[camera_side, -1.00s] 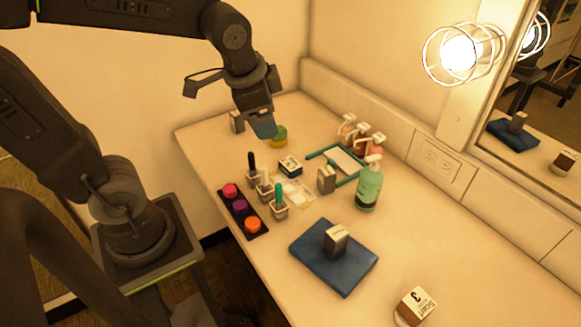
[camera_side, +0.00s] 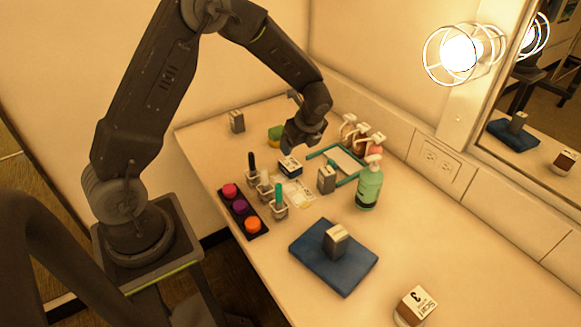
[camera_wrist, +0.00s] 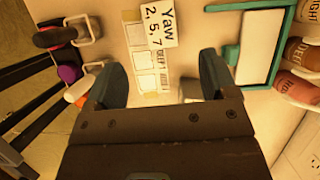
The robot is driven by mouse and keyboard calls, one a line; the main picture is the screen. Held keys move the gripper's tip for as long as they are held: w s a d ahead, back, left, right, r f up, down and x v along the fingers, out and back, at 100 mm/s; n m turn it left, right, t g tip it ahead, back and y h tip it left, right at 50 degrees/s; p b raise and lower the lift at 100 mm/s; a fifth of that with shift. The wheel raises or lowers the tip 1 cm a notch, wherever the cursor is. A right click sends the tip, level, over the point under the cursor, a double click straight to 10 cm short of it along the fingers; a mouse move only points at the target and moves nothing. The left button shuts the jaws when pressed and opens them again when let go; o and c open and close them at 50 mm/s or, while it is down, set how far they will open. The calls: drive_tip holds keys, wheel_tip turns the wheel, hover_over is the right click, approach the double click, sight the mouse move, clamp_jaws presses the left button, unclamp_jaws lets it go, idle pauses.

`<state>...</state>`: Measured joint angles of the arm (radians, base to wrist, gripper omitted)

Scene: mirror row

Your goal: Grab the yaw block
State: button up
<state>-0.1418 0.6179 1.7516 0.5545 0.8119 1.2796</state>
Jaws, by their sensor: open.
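The yaw block (camera_wrist: 163,25) shows a white face printed "Yaw 2, 5, 7" at the top of the wrist view, near the far end of a printed sheet (camera_wrist: 147,62). In the side view, a small dark-and-white block (camera_side: 290,166) at the same end of the sheet appears to be it. My gripper (camera_side: 300,146) is above the table close to this block. In the wrist view my gripper (camera_wrist: 162,80) is open, its two teal fingers apart. The block lies beyond the fingertips, not between them.
A green-framed tray (camera_side: 347,176), several pump bottles (camera_side: 370,186) and a metal block (camera_side: 326,180) stand to the right. Upright pens in holders (camera_side: 279,203) and a dark strip of coloured pots (camera_side: 240,207) are left. A blue pad (camera_side: 315,262) bears another block (camera_side: 336,241).

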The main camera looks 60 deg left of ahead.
sight(290, 162)
drive_tip(key=x, duration=1.1)
drive_tip(key=c, duration=1)
